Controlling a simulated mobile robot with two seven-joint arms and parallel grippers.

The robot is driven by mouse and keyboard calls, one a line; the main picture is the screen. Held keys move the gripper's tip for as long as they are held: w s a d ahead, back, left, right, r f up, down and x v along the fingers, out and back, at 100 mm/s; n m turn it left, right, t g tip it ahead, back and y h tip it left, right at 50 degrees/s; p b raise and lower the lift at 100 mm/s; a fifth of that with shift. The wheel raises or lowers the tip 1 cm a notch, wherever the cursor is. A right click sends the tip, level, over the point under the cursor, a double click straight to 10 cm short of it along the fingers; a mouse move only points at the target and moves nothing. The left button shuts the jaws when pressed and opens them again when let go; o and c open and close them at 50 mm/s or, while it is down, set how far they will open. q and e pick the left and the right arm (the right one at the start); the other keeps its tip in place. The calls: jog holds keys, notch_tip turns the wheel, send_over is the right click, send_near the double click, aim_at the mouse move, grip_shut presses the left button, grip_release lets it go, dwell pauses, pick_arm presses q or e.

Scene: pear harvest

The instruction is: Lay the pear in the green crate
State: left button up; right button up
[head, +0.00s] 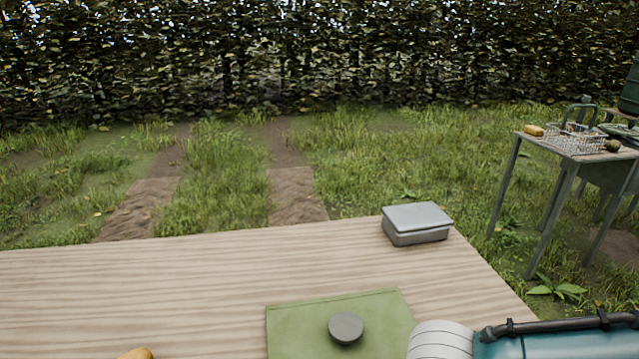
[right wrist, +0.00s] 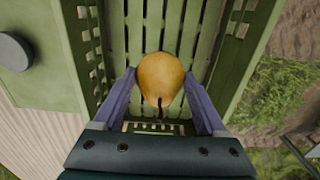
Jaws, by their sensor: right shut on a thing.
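In the right wrist view, my right gripper (right wrist: 160,98) is shut on a yellow pear (right wrist: 162,76), with one finger on each side and the dark stem toward the wrist. The pear is over the slatted floor of the green crate (right wrist: 241,68), between its side walls. I cannot tell how far it is above the slats. The crate does not show in the head view; there my right arm covers the lower right corner. My left gripper is in neither view.
A green flat piece (head: 290,330) with a grey disc (head: 345,327) lies on the wooden table (head: 180,290). A grey box (head: 416,223) stands at its far right corner. A yellow thing (head: 135,354) is cut off at the bottom edge. A side table (head: 570,150) stands beyond, on grass.

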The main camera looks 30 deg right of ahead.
jog(key=shift+f+b, duration=1)
jog(key=shift+f, duration=0.15)
dwell(0.4)
jog(key=shift+f+b, duration=0.4)
jog(key=shift+f, duration=0.05)
jog(key=shift+f+b, duration=0.4)
jog(key=shift+f, duration=0.05)
dwell(0.3)
jog(key=o, duration=1.4)
jog(key=shift+r, duration=0.1)
